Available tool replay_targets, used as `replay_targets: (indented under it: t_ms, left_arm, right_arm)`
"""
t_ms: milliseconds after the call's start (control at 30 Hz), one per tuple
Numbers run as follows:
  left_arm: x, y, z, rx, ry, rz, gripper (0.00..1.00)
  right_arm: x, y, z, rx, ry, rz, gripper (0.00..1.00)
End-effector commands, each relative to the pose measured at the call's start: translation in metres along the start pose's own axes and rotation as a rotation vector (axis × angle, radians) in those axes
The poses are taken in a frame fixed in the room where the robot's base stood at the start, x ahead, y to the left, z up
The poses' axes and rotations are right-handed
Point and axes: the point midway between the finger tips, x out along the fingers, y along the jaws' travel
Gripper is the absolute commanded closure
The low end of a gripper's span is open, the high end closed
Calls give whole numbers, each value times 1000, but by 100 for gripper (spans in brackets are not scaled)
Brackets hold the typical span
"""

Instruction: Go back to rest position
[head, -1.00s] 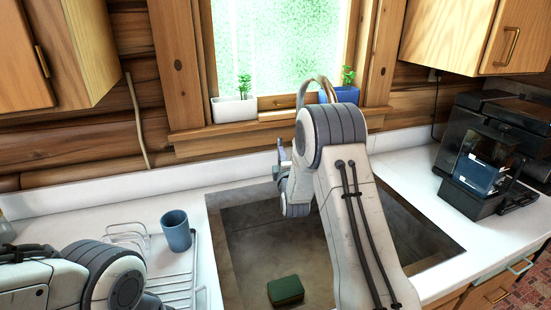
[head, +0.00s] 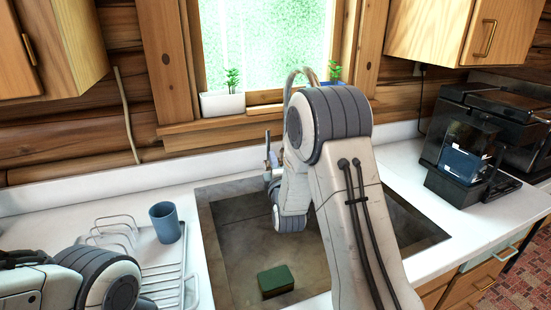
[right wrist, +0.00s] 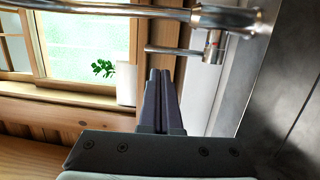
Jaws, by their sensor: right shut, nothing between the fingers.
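My right arm reaches over the sink (head: 225,240) from the bottom of the head view. In the right wrist view the two fingers of my right gripper (right wrist: 159,75) lie together, shut and empty. A metal faucet (right wrist: 225,18) is close to the fingers in that view. In the head view my left arm is at the lower left, over the counter. My left gripper is outside the picture.
A green sponge (head: 275,281) lies in the sink. A blue cup (head: 166,222) stands on the dish rack (head: 178,268) at left. A black coffee machine (head: 467,150) stands on the right counter. A white planter (head: 222,104) sits on the windowsill.

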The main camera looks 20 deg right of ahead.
Motion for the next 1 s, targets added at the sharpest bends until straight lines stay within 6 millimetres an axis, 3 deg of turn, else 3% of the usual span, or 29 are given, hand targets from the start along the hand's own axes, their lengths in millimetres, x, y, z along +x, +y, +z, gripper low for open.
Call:
replay_targets:
  t_ms: [267, 367, 467, 567, 733, 867, 1000]
  left_arm:
    - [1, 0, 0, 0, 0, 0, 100]
    - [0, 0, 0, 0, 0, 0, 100]
    - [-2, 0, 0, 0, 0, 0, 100]
    - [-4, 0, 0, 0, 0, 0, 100]
    - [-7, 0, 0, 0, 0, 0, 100]
    - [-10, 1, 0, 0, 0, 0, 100]
    - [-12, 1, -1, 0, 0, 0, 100]
  right_arm:
    - [-8, 1, -1, 18, 5, -17, 100]
    - [-14, -1, -25, 97, 46, -93, 100]
    - [-33, -6, -67, 237, 107, -250, 100]
    - [-70, -14, -114, 395, 152, -462, 100]
    - [-162, -26, -172, 596, 131, -852, 100]
    - [-249, -29, -190, 679, 28, -1138, 100]
    - [-343, -26, -182, 688, -157, -1395, 100]
